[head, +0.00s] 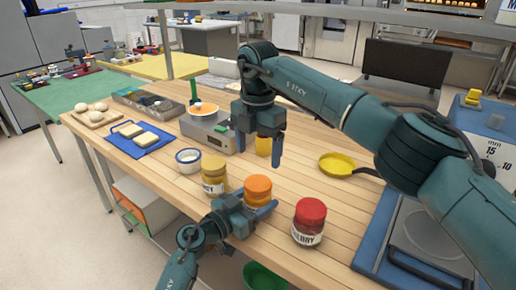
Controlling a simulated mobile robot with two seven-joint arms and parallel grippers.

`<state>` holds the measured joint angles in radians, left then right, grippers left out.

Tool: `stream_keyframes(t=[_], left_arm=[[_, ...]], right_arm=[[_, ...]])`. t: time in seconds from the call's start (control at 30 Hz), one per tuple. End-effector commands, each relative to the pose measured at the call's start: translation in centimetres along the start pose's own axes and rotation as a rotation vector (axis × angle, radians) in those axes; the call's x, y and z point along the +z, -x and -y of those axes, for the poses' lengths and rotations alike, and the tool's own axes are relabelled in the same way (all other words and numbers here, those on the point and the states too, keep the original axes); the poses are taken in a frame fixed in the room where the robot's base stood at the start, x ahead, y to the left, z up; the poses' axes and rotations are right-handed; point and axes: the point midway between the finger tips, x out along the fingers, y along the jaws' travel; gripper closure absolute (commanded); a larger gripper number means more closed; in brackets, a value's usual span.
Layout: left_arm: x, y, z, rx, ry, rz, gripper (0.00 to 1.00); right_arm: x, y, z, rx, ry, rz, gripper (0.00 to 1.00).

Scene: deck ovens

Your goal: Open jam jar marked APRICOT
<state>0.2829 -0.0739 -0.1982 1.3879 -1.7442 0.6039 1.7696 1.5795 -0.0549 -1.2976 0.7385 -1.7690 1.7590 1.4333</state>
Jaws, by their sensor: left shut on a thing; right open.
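A jar with an orange lid (258,183) stands upright on the wooden table. My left gripper (246,208) is shut on this jar from the front left, and its fingers hide the label, so I cannot read it. My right gripper (259,153) is open and empty, pointing down behind and above the orange lid, apart from it. A jar with a yellow lid (214,176) stands to the left; its label is too small to read. A jar with a red lid (309,222) stands to the right, its label ending in what looks like "BERRY".
A white bowl (188,160), a scale (206,130) with an orange-filled bowl, and a blue board (140,142) lie left. A yellow pan (337,164) lies right. The wooden table (285,180) is bare between jars and pan.

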Motion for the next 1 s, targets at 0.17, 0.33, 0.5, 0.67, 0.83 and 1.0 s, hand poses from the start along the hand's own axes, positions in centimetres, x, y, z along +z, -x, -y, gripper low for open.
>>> stream_keyframes(t=[0.17,0.33,0.5,0.67,0.83,1.0], left_arm=[[0.1,0.0,0.0,0.0,0.001,0.001,0.99],[0.1,0.0,0.0,0.0,0.001,0.001,0.99],[0.1,0.0,0.0,0.0,0.001,0.001,0.99],[0.1,0.0,0.0,0.0,0.001,0.001,0.99],[0.1,0.0,0.0,0.0,0.001,0.001,0.99],[0.1,0.0,0.0,0.0,0.001,0.001,0.99]], right_arm=[[0.0,0.0,0.0,-0.001,-0.407,0.0,0.23],[0.0,0.0,0.0,-0.001,-0.766,0.0,0.23],[0.0,0.0,0.0,-0.001,-1.018,-0.001,0.23],[0.0,-0.1,0.0,-0.002,-1.13,-0.001,0.23],[0.0,-1.6,0.0,-0.002,-1.153,0.0,0.23],[0.0,-4.3,0.1,-0.004,-1.151,-0.001,0.23]])
